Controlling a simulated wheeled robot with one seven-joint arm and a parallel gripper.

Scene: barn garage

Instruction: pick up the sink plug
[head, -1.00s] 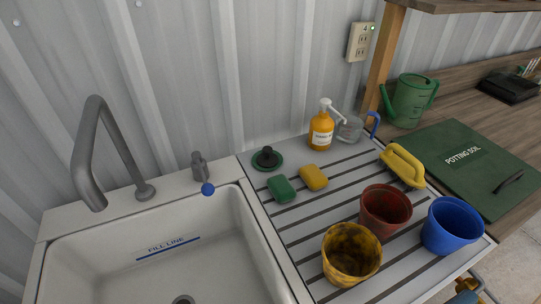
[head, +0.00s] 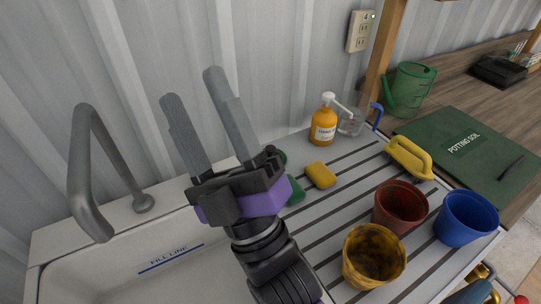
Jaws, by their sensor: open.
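My gripper (head: 193,86) is open and empty, with two long grey fingers apart and pointing up and away in the picture. The fingers appear against the corrugated wall, to the left of the plug. I cannot tell how far my gripper is from the plug.
A green sponge (head: 296,191), partly hidden, and a yellow sponge (head: 321,175) lie near the plug. An orange soap bottle (head: 323,124) stands behind. Yellow (head: 372,258), red (head: 399,207) and blue (head: 467,219) pots stand in front. The sink tap (head: 85,170) rises at left.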

